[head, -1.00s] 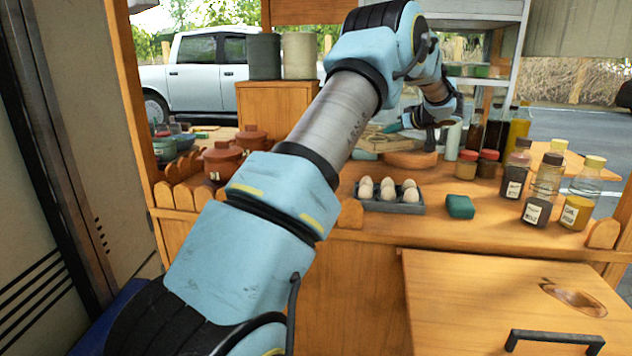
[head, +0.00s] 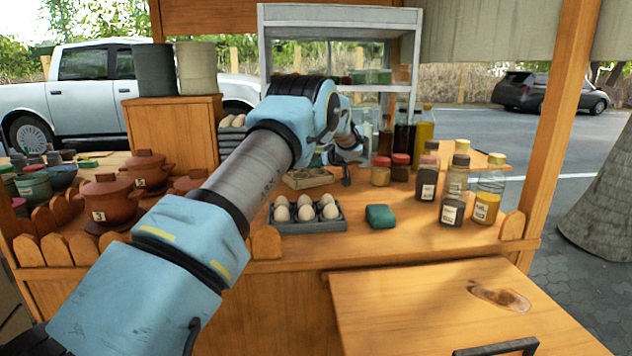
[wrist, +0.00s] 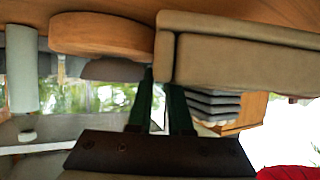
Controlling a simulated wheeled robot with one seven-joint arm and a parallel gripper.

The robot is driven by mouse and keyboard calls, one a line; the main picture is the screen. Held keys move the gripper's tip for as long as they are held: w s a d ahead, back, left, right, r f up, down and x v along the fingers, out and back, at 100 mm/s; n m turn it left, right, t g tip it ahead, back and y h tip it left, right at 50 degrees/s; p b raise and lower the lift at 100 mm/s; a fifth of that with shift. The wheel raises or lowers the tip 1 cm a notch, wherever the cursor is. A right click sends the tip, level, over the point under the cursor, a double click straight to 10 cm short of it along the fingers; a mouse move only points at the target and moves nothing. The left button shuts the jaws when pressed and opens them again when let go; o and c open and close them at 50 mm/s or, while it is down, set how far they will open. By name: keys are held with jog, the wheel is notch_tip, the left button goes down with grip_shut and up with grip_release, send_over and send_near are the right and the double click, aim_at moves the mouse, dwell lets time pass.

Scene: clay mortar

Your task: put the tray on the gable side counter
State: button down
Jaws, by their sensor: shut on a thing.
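A tan tray (head: 308,178) shows in the head view just behind the egg carton, partly covered by my arm. In the wrist view, the tray's thick edge (wrist: 245,55) fills the upper right. My gripper (wrist: 165,85) has its dark green fingers at the tray's near corner and is shut on it. In the head view, my gripper (head: 325,158) is small and partly hidden at the end of my arm. The wooden counter (head: 405,235) lies under and around the tray. I cannot tell whether the tray touches it.
The egg carton (head: 305,218) and a green block (head: 380,216) stand at the front. Jars and bottles (head: 452,190) crowd the right. Clay pots (head: 108,198) stand left. A grey shelf (head: 335,12) rises behind. A round wooden board (wrist: 100,33) is beside the tray.

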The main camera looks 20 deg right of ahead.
aim_at(333, 174)
jog(key=shift+f, duration=2.75)
jog(key=shift+f, duration=0.1)
jog(key=c, duration=0.8)
grip_release()
jog(key=shift+c, duration=0.2)
jog(key=b+v, duration=0.1)
jog(key=v, duration=1.1)
